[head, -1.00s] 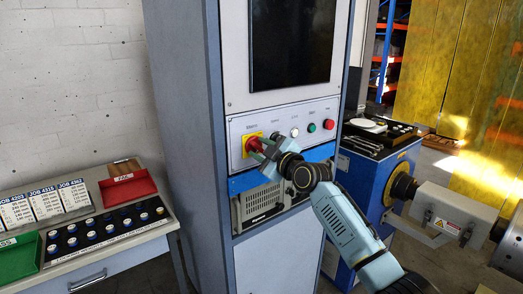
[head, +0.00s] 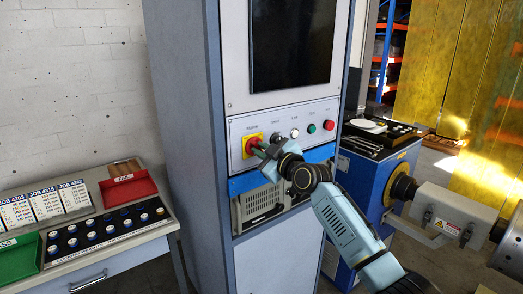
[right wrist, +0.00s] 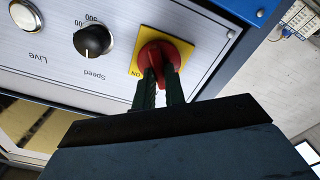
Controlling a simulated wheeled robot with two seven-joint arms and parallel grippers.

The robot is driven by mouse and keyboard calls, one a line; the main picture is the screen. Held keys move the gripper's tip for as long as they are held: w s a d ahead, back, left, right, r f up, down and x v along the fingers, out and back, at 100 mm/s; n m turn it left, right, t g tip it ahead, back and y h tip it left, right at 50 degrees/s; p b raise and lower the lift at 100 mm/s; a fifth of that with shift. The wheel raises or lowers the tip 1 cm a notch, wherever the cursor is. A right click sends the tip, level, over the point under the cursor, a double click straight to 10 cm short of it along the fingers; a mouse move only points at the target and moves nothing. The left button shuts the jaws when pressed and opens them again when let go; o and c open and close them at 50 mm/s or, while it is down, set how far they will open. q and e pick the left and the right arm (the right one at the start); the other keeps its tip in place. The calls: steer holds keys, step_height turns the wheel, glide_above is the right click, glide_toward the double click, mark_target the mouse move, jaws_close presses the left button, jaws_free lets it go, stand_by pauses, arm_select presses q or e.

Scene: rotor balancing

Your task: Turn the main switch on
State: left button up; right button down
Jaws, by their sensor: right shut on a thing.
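The main switch (head: 250,146) is a red rotary knob on a yellow plate, at the left end of the cabinet's control panel. In the right wrist view, which shows the panel upside down, the red knob (right wrist: 168,50) sits on its yellow plate with "ON" readable at one edge. My right gripper (head: 262,149) reaches in from the right. Its two dark fingers (right wrist: 159,78) are shut on the knob's raised grip and hide part of it. My left gripper is not in view.
A black speed knob (right wrist: 93,40) sits beside the switch. Green (head: 311,128) and red (head: 328,125) buttons are farther right on the panel. A dark screen (head: 291,42) is above. A bench with a red tray (head: 130,190) stands at left.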

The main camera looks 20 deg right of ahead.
steer(key=m+p, duration=0.1)
steer(key=m, duration=0.3)
steer(key=shift+d+m, duration=0.1)
steer(key=shift+m, duration=0.2)
steer(key=m, duration=0.3)
steer(key=shift+m+p, duration=0.35)
steer(key=shift+m, duration=0.05)
steer(key=shift+w+d+m+p, duration=0.1)
steer(key=shift+m+p, duration=0.35)
steer(key=shift+m, duration=1.35)
steer(key=shift+d+m+p, duration=0.1)
steer(key=shift+m+p, duration=0.3)
steer(key=shift+m, duration=1.4)
steer(key=shift+f, duration=0.1)
steer(key=c, duration=1.5)
jaws_free()
steer(key=shift+o, duration=0.2)
